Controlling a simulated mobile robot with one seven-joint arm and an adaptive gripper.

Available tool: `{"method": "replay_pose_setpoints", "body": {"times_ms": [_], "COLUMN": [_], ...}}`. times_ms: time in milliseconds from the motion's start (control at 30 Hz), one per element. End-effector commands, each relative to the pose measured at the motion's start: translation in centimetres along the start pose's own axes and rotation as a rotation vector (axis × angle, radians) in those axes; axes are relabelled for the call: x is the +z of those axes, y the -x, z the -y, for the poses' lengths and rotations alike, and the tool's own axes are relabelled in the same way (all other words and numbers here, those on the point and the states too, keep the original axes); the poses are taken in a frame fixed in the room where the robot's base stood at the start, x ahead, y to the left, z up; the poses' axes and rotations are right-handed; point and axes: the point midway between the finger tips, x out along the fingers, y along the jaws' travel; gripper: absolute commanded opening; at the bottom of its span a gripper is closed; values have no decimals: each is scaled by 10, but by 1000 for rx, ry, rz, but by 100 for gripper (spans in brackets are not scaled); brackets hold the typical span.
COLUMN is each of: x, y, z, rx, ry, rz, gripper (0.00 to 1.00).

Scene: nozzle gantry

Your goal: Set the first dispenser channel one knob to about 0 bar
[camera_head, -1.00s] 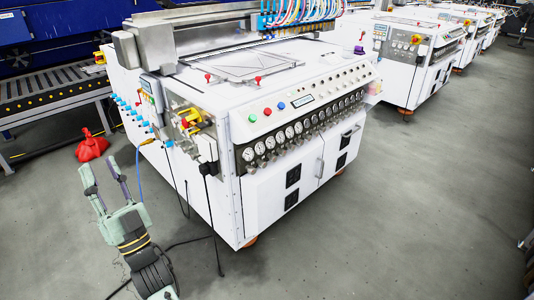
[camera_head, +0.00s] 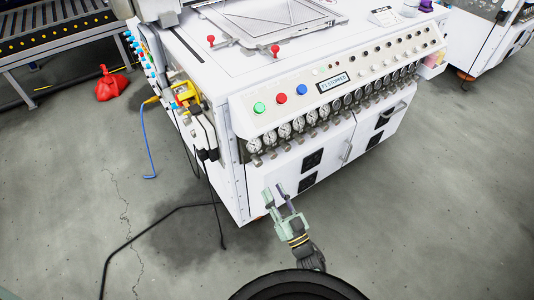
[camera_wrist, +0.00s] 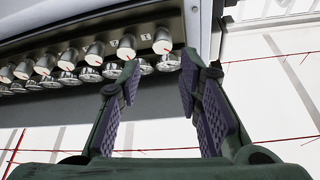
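The white dispenser machine (camera_head: 285,180) has a row of round gauges with small grey knobs below them. The leftmost gauge (camera_head: 254,146) and the end knob (camera_head: 257,161) are at the panel's left end; I take this knob as channel one. In the wrist view the row looks upside down, and the end knob (camera_wrist: 162,41) with a red mark is at its right end. My gripper (camera_head: 274,190) is open and empty, below the row in front of the cabinet. In the wrist view my gripper (camera_wrist: 160,73) has its fingers apart, clear of the end knob. The gauge readings are too small to tell.
Green, red and blue buttons (camera_head: 281,98) sit above the gauges. Cabinet handles (camera_head: 347,150) project on the front. Black cables (camera_head: 215,205) hang by the left side and lie on the floor. A red can (camera_head: 112,84) stands at left. Floor (camera_head: 430,200) at right is clear.

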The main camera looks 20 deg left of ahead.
Motion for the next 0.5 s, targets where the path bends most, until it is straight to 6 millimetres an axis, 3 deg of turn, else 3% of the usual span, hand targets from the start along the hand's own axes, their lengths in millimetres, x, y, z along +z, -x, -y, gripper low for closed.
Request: {"method": "replay_pose_setpoints", "body": {"times_ms": [500], "x": [-2], "y": [-88], "z": [2], "rx": [-2], "ry": [-2], "rz": [-4], "gripper": [32]}}
